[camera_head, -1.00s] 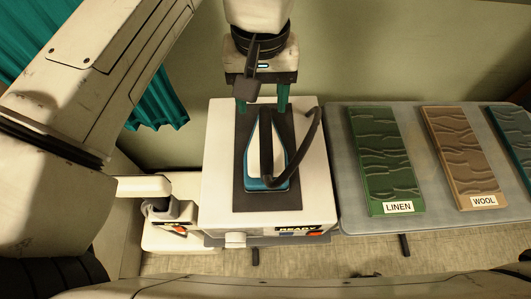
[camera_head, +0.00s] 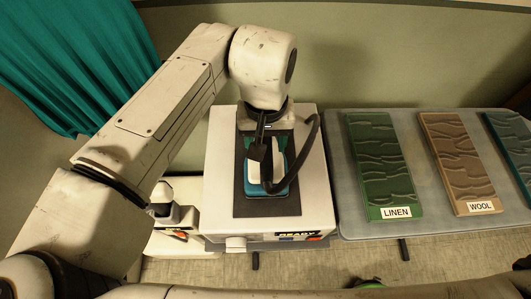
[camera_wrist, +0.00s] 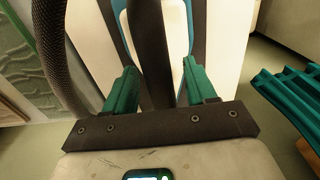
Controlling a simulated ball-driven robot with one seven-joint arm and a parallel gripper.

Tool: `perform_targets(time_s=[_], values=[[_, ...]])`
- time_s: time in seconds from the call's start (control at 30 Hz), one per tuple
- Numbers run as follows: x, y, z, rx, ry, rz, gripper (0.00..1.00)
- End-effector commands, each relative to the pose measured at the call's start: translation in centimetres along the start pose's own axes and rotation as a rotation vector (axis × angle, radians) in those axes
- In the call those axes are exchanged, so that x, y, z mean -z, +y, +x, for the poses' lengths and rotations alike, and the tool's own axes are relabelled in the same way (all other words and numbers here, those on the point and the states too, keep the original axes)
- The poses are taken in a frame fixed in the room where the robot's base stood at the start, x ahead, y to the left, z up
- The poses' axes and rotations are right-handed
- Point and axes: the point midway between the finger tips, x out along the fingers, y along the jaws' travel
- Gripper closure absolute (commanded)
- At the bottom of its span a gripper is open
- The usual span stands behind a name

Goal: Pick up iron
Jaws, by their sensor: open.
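The iron (camera_head: 254,184) has a white and blue body and a dark handle. It sits on the dark pad (camera_head: 284,207) of a white station labelled READY (camera_head: 317,200). My gripper (camera_head: 267,146) is above the far part of the iron, pointing down, and partly hides it. In the wrist view my gripper (camera_wrist: 158,82) has its two green fingers apart, on either side of the iron's dark handle (camera_wrist: 150,40). I cannot tell whether the fingers touch it.
A dark ribbed hose (camera_head: 308,150) arches along the iron's right side. To the right, a grey table (camera_head: 347,218) holds a green LINEN panel (camera_head: 376,165), a brown WOOL panel (camera_head: 455,160) and a teal panel (camera_head: 513,140). A teal curtain (camera_head: 85,60) hangs at the left.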

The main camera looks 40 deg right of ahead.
Motion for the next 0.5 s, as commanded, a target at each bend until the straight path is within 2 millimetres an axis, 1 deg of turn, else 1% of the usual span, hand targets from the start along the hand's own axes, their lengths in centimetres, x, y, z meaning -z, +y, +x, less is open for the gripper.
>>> perform_targets(time_s=[0.17, 0.5], values=[[0.02, 0.00, 0.01, 0.000, 0.000, 0.000, 0.45], [0.02, 0.00, -0.02, 0.000, 0.000, 0.000, 0.78]])
